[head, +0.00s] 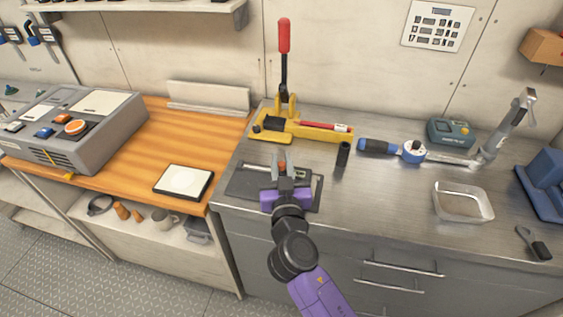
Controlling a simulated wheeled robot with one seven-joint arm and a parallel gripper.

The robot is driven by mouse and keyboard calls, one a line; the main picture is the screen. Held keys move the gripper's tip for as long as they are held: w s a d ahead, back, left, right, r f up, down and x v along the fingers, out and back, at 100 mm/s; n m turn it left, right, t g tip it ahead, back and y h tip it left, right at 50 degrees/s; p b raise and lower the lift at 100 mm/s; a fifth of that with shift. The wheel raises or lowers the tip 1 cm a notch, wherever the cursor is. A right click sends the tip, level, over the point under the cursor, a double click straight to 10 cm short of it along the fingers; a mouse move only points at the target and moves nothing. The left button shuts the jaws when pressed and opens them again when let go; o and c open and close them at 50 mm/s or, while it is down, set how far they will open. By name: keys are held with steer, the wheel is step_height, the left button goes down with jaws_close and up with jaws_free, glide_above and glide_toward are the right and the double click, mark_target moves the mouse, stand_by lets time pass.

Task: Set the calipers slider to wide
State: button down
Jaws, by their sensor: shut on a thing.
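The calipers (302,173) lie on a dark mat (246,184) near the front left of the steel worktop. My gripper (282,165) reaches over the mat from the front and is shut on the calipers slider, with a small orange-red part showing between the fingers. My purple wrist and the fingers hide much of the slider and part of the beam. How far the calipers jaws are apart cannot be made out at this size.
Behind the mat stands a yellow press (305,131) with a red-handled lever. A black cylinder (343,155) stands close to the right. The worktop's front middle is clear.

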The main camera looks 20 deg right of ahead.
stand_by(0.5)
steer(key=a+b, duration=0.1)
steer(key=w+b, duration=0.1)
steer(key=w+a+b, duration=0.1)
steer(key=shift+a+f, duration=0.25)
steer(key=shift+a, duration=0.05)
steer(key=shift+w+a+r, duration=0.15)
steer(key=shift+w+a, duration=0.15)
steer(key=shift+a, duration=0.15)
steer(key=c, duration=1.3)
jaws_free()
